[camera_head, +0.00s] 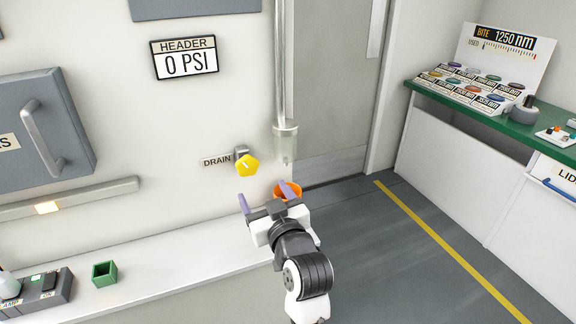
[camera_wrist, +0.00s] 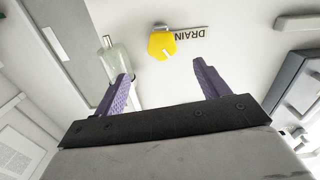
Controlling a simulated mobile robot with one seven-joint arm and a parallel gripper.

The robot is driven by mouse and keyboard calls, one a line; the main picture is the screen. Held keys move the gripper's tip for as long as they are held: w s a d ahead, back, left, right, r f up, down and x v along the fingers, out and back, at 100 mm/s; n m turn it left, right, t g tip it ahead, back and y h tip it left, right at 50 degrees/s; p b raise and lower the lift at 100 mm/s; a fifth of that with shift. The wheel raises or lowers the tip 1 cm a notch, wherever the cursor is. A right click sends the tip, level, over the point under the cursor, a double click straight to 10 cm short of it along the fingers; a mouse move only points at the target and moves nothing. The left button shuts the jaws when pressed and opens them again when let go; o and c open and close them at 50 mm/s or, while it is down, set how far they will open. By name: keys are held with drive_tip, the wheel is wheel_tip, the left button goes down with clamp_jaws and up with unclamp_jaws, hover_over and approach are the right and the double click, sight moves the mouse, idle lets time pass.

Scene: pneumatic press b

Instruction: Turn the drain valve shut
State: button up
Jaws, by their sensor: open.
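The drain valve (camera_head: 247,165) is a yellow faceted knob with a white mark, on a grey stem at the wall, right of the DRAIN label (camera_head: 217,160). My gripper (camera_head: 266,194) is open and empty, below the knob and a little to its right in the head view. In the wrist view the knob (camera_wrist: 161,46) lies beyond my two purple fingers (camera_wrist: 163,78), between them in the picture and apart from both. The white mark on the knob shows as a short slanted line.
An orange cup (camera_head: 288,190) is partly hidden behind my fingers. A pressure display (camera_head: 184,58) reads 0 PSI. A white ledge (camera_head: 150,275) runs below.

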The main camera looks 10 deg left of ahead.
sight(248, 168)
drive_tip(key=p+x, duration=0.4)
drive_tip(key=x, duration=0.8)
drive_tip(key=shift+w+a+r, duration=0.15)
drive_tip(key=shift+a, duration=0.15)
drive_tip(key=shift+w+a, duration=0.35)
drive_tip(key=shift+w, duration=0.2)
drive_tip(key=shift+c, duration=0.4)
drive_tip(key=c, duration=0.9)
drive_tip(key=shift+p, duration=0.3)
